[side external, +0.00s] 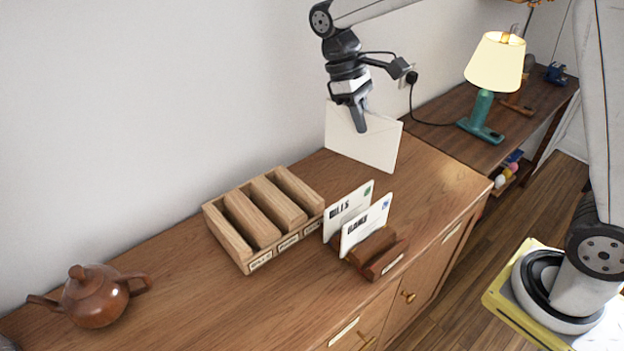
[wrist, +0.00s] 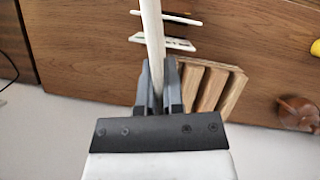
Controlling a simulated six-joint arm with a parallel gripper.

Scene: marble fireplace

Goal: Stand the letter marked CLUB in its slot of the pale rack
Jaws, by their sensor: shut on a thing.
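My gripper (side external: 357,113) is shut on a white letter (side external: 362,142) and holds it in the air above the back right of the cabinet top. The held letter's face toward the side camera shows no readable marking. In the wrist view the held letter (wrist: 152,35) shows edge-on between the fingers (wrist: 157,85). The pale rack (side external: 250,222) stands on the cabinet to the left of my gripper, with several slots and labels on its front. One label reads BILLS; the others are hard to read. The pale rack also shows in the wrist view (wrist: 215,85).
A dark rack (side external: 377,258) in front of the pale rack holds a letter marked BILLS (side external: 345,210) and one marked BANK (side external: 365,225). A brown teapot (side external: 92,296) stands at the left. A lit lamp (side external: 493,75) stands on the far desk. The wall is close behind.

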